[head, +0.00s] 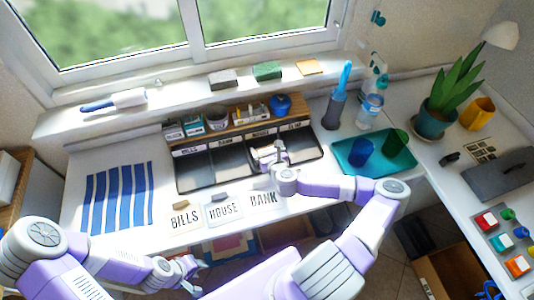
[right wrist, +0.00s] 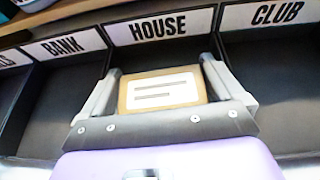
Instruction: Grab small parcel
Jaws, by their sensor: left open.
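The small parcel (right wrist: 160,92) is a brown box with a white label bearing two dark lines. In the right wrist view it sits between the two fingers of my right gripper (right wrist: 160,70), which lie close along both its sides and look shut on it. In the head view my right gripper (head: 268,152) is over the black sorting tray (head: 200,172), in front of the HOUSE label. The gripper largely hides the parcel there. My left gripper (head: 190,272) is open and empty, low in front of the desk edge.
BILLS, HOUSE and BANK cards (head: 222,211) lie along the desk's front edge. A striped blue cloth (head: 118,198) is left of the tray. A teal tray (head: 372,168) with cups stands right. A wooden shelf (head: 235,128) with small items is behind.

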